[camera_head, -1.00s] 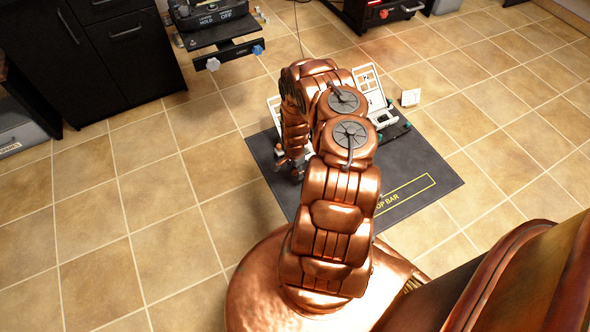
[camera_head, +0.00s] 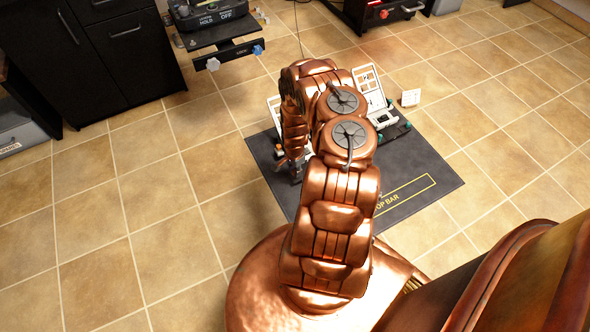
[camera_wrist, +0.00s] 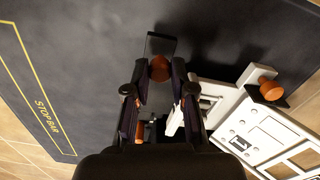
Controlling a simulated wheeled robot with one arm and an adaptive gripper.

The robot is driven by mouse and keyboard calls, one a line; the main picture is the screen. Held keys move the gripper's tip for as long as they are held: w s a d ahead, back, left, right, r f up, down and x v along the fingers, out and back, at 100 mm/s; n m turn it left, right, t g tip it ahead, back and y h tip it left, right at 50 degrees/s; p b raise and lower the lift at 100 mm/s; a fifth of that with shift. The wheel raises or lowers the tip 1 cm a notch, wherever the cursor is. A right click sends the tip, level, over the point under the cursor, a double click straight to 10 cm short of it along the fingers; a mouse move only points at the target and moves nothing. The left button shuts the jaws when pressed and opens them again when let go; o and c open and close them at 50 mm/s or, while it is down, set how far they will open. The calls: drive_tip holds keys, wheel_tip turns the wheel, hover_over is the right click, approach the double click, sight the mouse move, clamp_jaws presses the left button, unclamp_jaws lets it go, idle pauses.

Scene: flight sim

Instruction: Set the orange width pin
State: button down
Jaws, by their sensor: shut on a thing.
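In the wrist view my gripper (camera_wrist: 160,72) is closed around an orange round-headed pin (camera_wrist: 158,60), which sits between the two fingertips. A dark narrow plate or bar shows just beyond it; whether the pin is seated in it cannot be told. A second orange knob (camera_wrist: 270,91) stands to the right on a white frame (camera_wrist: 245,128). More orange shows low between the fingers, mostly covered.
A dark mat (camera_head: 425,165) marked with a yellow-outlined stop bar lies on the tiled floor. White panels (camera_head: 369,88) and a small white card (camera_head: 410,97) stand at its far side. Black cabinets (camera_head: 125,45) and a control box (camera_head: 215,14) are behind. Floor at left is clear.

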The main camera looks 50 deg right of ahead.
drive_tip(key=shift+f+b, duration=1.2)
drive_tip(key=shift+f, duration=0.2)
drive_tip(key=shift+a, duration=0.1)
drive_tip(key=c, duration=1)
unclamp_jaws()
drive_tip(key=shift+r, duration=0.1)
wheel_tip(320, 180, up, 12)
drive_tip(key=shift+f, duration=0.1)
